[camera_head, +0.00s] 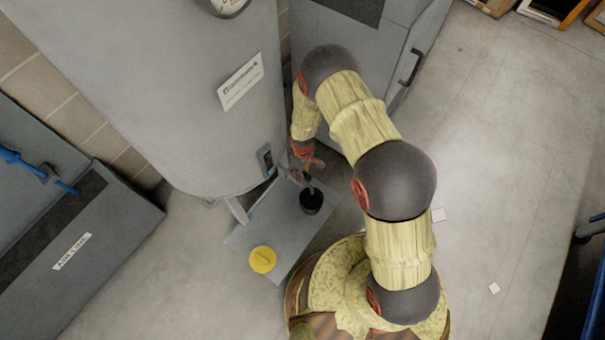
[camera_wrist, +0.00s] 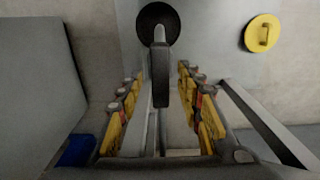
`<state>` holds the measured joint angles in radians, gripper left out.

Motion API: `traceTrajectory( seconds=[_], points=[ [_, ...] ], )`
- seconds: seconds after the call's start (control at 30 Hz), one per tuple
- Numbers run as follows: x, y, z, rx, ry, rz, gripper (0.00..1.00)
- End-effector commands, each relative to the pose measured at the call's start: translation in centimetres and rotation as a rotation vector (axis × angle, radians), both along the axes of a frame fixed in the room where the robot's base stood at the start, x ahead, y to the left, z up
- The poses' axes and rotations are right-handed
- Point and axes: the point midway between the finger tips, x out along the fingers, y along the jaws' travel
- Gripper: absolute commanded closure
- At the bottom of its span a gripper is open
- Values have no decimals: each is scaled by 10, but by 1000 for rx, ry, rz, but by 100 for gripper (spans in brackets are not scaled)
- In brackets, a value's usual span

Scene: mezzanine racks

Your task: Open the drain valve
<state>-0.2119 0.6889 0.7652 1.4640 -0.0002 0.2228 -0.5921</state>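The grey tank (camera_head: 190,90) stands on legs at the left in the head view. The drain valve's grey lever (camera_wrist: 160,85) shows in the wrist view, running down the middle of the picture between my fingers. My gripper (camera_wrist: 155,95) is open, one finger on each side of the lever, with visible gaps on both sides.
A grey cabinet (camera_head: 385,50) stands behind my arm. A grey box with a label (camera_head: 72,251) is at left. The floor at right is mostly clear.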

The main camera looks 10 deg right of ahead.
Motion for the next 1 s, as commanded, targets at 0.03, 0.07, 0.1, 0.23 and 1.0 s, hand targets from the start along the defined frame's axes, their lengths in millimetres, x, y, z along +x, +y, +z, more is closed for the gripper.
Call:
traceTrajectory(
  seconds=[0.03,0.07,0.1,0.23,1.0],
  points=[
    [1,0,10,1,-2,0,64],
    [1,0,16,0,-3,0,64],
    [2,0,24,1,-4,0,64],
    [1,0,50,1,-2,0,64],
    [0,0,99,-1,1,0,64]
  ],
)
